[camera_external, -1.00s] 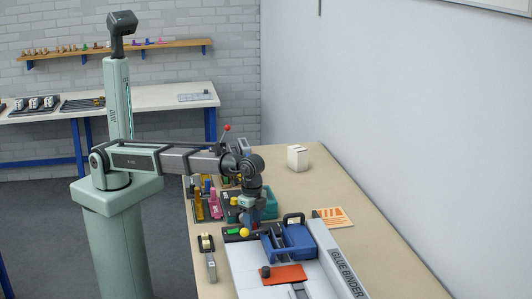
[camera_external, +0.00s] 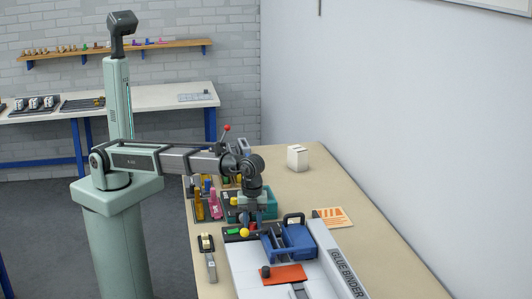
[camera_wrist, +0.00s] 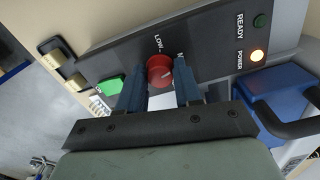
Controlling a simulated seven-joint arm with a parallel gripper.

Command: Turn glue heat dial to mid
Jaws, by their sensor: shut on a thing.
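The glue heat dial (camera_wrist: 160,70) is a round red knob on the binder's dark control panel (camera_wrist: 207,52) in the wrist view. It sits between the two blue fingers of my gripper (camera_wrist: 160,80), which is shut on it. A small pale mark shows on the right part of the knob. The label LOW is above the knob, and a second label beginning with M is partly hidden by the right finger. In the external view my gripper (camera_external: 257,214) is low over the table by the glue binder (camera_external: 333,260), and the dial is not clearly visible.
A green button (camera_wrist: 110,85) sits left of the dial. A blue clamp with a handle (camera_external: 293,236) stands close by. A tape dispenser (camera_external: 207,256) lies to the left.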

